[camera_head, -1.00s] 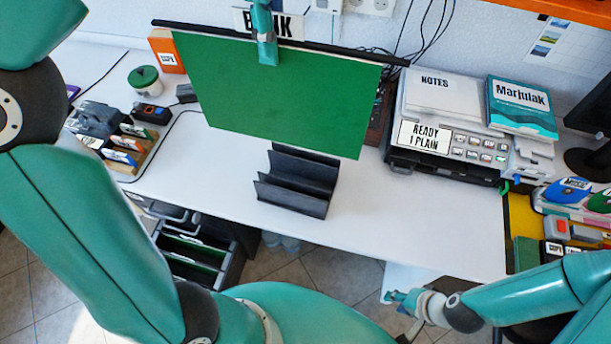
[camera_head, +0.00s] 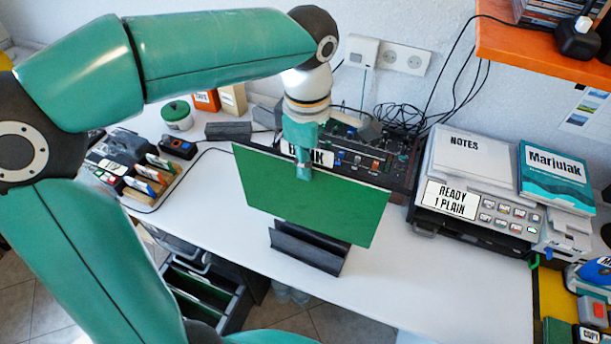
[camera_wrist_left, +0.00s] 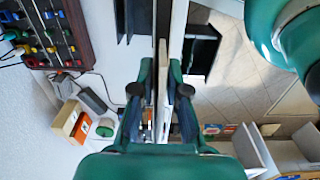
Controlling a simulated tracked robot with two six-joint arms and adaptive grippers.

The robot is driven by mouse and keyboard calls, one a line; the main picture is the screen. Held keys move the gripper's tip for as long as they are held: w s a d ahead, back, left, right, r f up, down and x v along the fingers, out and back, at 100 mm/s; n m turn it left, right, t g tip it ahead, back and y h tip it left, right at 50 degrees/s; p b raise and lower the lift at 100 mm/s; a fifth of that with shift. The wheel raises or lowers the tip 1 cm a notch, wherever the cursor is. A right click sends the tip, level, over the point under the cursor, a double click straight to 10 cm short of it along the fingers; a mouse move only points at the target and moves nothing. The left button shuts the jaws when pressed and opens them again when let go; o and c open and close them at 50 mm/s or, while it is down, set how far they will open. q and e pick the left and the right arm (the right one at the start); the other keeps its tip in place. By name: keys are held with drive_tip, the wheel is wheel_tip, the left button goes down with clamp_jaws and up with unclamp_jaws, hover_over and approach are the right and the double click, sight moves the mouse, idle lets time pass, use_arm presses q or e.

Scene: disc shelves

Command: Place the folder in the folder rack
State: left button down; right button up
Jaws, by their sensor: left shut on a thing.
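The green folder (camera_head: 330,208) hangs as a flat sheet in the middle of the head view. My left gripper (camera_head: 304,174) is shut on its top edge, near the middle. In the left wrist view the folder (camera_wrist_left: 162,62) shows edge-on between the fingers of the left gripper (camera_wrist_left: 161,92). The dark folder rack (camera_head: 305,252) stands on the white table under and in front of the folder, and the folder hides its back part. I cannot tell whether the folder's lower edge is inside a slot. My right gripper is not in view.
A printer (camera_head: 475,212) with notes and a teal book (camera_head: 556,178) stands to the right. A dark control panel (camera_head: 375,158) with cables is behind the folder. White table (camera_head: 420,285) is clear at front right.

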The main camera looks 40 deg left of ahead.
use_arm(q)
wheel_tip(320, 180, down, 4)
drive_tip(key=shift+f, duration=0.1)
idle(0.4)
drive_tip(key=shift+f+b, duration=0.6)
drive_tip(key=shift+f, duration=0.05)
drive_tip(key=c, duration=1.2)
unclamp_jaws()
drive_tip(key=shift+r, duration=0.1)
wheel_tip(320, 180, up, 13)
drive_tip(key=p, duration=0.2)
hover_over(307, 182)
drive_tip(key=shift+w+a, duration=0.2)
drive_tip(key=shift+w, duration=0.05)
